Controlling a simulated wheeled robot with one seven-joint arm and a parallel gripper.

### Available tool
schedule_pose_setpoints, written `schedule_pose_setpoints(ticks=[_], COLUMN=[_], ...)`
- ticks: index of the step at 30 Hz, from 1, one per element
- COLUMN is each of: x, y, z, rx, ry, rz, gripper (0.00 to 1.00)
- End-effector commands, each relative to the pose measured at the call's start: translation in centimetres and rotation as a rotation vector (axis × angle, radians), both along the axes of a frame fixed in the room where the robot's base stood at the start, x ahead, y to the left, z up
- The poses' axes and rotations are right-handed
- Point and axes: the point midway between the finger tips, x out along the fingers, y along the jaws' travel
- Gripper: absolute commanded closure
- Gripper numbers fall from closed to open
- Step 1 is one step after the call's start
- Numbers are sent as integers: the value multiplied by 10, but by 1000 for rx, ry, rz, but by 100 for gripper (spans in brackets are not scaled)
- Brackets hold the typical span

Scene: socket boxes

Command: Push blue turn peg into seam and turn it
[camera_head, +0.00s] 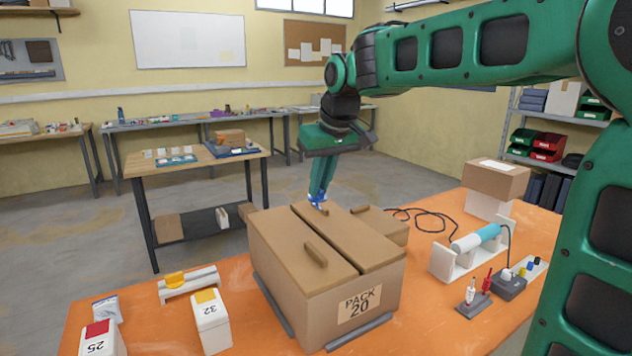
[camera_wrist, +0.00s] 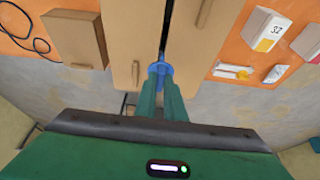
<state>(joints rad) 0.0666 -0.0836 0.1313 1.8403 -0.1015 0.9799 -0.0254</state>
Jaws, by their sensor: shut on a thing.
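The blue turn peg (camera_head: 317,200) is held between the fingertips of my gripper (camera_head: 320,190), at the far end of the seam of the large cardboard box (camera_head: 277,247). The wrist view shows the peg (camera_wrist: 160,69) at the seam (camera_wrist: 163,40) between the two top flaps. My gripper (camera_wrist: 161,84) is shut on it there. The peg's lower end is hidden, so I cannot tell how deep it sits. The box is marked PACK 20, and each flap has a raised brown strip.
An orange table (camera_head: 450,325) carries the box. A smaller carton (camera_head: 372,226) stands behind it. White boxes marked 32 (camera_head: 211,320) and 25 (camera_head: 102,340) stand at left. A blue-and-white cylinder on a stand (camera_head: 470,247) and a black cable (camera_head: 427,215) lie at right.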

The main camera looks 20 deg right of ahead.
Motion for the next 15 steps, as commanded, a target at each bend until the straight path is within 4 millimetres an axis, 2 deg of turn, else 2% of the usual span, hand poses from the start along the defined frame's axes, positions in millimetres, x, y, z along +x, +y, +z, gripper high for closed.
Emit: schedule_pose_setpoints(ticks=[15], x=[0], y=[0], z=[-20], rx=[0], ry=[0], rz=[0], gripper=[100])
